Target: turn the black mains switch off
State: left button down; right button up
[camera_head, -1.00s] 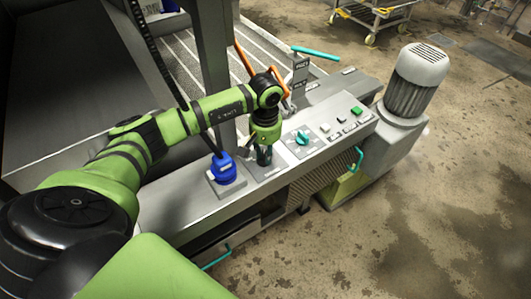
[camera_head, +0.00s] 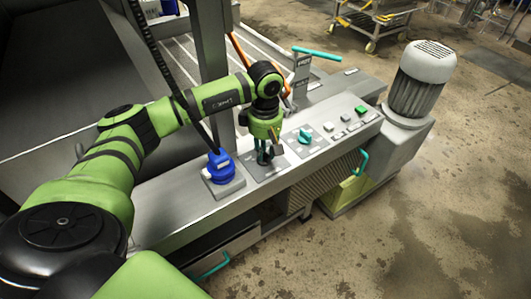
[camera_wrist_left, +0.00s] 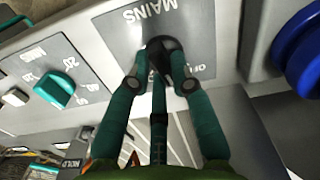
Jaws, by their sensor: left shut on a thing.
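The black mains switch (camera_wrist_left: 162,46) sits on a dark grey plate marked MAINS (camera_wrist_left: 118,28) in the left wrist view. The plate also shows in the head view (camera_head: 279,169) on the sloping control panel. My left gripper (camera_wrist_left: 161,80) has its teal fingers closed around the switch from above. In the head view my left gripper (camera_head: 264,155) hides most of the switch. Lettering like OFF shows beside the switch, but its pointer is partly covered, so I cannot tell its exact position. My right gripper is in neither view.
A blue round fitting (camera_head: 220,168) stands close left of the mains plate. A teal rotary knob (camera_head: 305,136) and a green button (camera_head: 360,110) are to the right. A grey motor (camera_head: 421,80) stands at the panel's right end, with open floor beyond.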

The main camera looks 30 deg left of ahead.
aim_at(264, 152)
pick_arm(q)
jog(key=n+b, duration=0.1)
jog(key=n, duration=0.2)
jog(key=shift+a+f+n, duration=0.1)
jog(key=shift+n, duration=0.2)
jog(key=shift+n+b, duration=0.35)
jog(key=shift+n, duration=1.25)
jog(key=shift+a, duration=0.1)
jog(key=c, duration=1.1)
grip_release()
notch_tip(264, 152, up, 12)
